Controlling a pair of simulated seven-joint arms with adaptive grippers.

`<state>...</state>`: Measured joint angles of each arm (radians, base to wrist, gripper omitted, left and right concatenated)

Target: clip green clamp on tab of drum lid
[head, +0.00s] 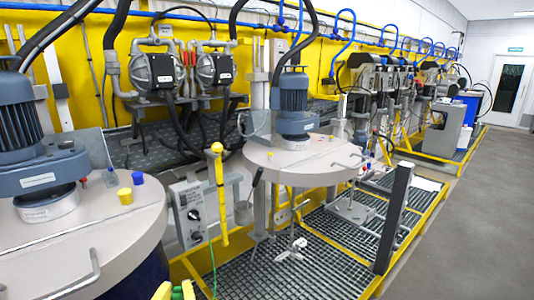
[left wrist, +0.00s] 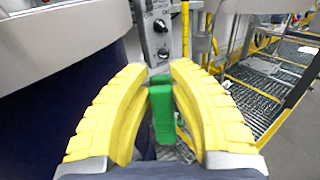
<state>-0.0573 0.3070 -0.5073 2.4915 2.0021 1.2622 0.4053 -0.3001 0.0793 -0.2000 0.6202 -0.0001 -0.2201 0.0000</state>
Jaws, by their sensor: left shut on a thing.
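The green clamp (left wrist: 162,112) is between the yellow fingers of my left gripper (left wrist: 160,82) in the left wrist view, and the gripper is shut on it. In the head view the left gripper (head: 174,291) and the green clamp (head: 188,290) just show at the bottom edge, right of the near drum lid (head: 105,228). The lid's rim (left wrist: 60,45) shows at upper left in the wrist view, apart from the clamp. I cannot tell which part of the lid is the tab. My right gripper is in neither view.
A grey control box (head: 192,212) and a yellow post (head: 220,195) stand right of the near drum. A second lid (head: 300,165) stands farther back. Grating floor (head: 320,265) lies at right.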

